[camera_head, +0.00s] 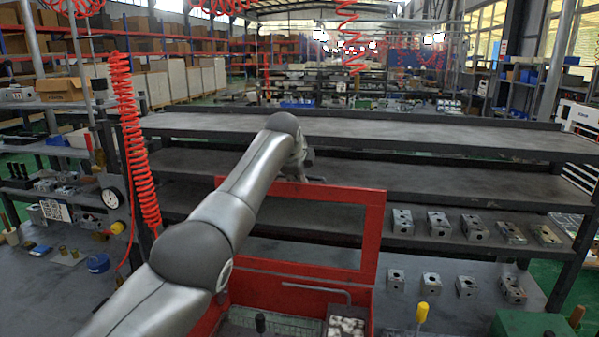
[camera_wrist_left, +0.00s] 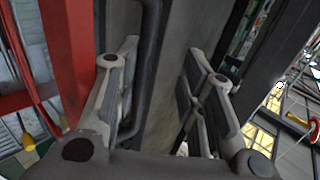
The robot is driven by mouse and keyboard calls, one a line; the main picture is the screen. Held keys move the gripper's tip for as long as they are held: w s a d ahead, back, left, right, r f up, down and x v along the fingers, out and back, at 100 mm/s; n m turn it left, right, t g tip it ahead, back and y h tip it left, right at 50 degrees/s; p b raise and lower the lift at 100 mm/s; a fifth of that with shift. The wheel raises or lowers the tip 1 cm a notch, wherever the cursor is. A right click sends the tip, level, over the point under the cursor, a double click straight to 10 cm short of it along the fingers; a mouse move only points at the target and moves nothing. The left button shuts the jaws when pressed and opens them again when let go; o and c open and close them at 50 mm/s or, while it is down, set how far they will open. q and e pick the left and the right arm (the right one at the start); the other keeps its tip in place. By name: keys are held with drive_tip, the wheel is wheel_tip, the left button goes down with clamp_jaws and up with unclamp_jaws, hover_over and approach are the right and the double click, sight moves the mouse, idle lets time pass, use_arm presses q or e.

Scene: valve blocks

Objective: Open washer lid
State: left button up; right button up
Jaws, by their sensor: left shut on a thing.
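The washer lid (camera_head: 374,235) is a red frame with an open window, standing raised and nearly upright above the red washer (camera_head: 300,270). My left arm reaches across it, and my left gripper (camera_head: 308,168) is at the lid's top edge, partly hidden by my arm. In the left wrist view, the gripper (camera_wrist_left: 160,55) has its fingers on both sides of a dark bent bar (camera_wrist_left: 150,60), likely the lid's handle; the exact contact is unclear. The lid's red frame (camera_wrist_left: 70,60) runs beside the left finger. My right gripper is not in view.
A dark multi-level shelf (camera_head: 450,135) stands close behind the lid. Several metal valve blocks (camera_head: 437,224) sit on its lower levels at right. A red coiled hose (camera_head: 130,140) hangs at left. A bent grey pipe (camera_head: 318,291) and a yellow-tipped rod (camera_head: 422,312) stand in front.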

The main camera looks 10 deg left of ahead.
use_arm(q)
drive_tip(key=shift+o, duration=0.7)
drive_tip(key=r, duration=0.2)
drive_tip(key=w+r, duration=0.1)
drive_tip(key=r, duration=0.1)
drive_tip(key=shift+p, duration=0.4)
drive_tip(key=o, duration=0.5)
drive_tip(key=shift+s+a+r+p, duration=0.15)
drive_tip(key=shift+r+p, duration=0.25)
drive_tip(key=shift+r, duration=0.4)
drive_tip(key=shift+s+a+r+p, duration=0.1)
drive_tip(key=shift+r+p, duration=0.3)
drive_tip(key=shift+r, duration=0.35)
drive_tip(key=shift+s+r, duration=0.15)
drive_tip(key=shift+r, duration=0.2)
drive_tip(key=c, duration=0.5)
drive_tip(key=p+v, duration=0.1)
drive_tip(key=v, duration=0.1)
drive_tip(key=shift+s+r, duration=0.2)
drive_tip(key=shift+s, duration=0.05)
drive_tip(key=shift+c, duration=0.7)
drive_tip(key=shift+d+r+p, duration=0.2)
drive_tip(key=shift+r+p, duration=0.4)
drive_tip(key=shift+r, duration=0.3)
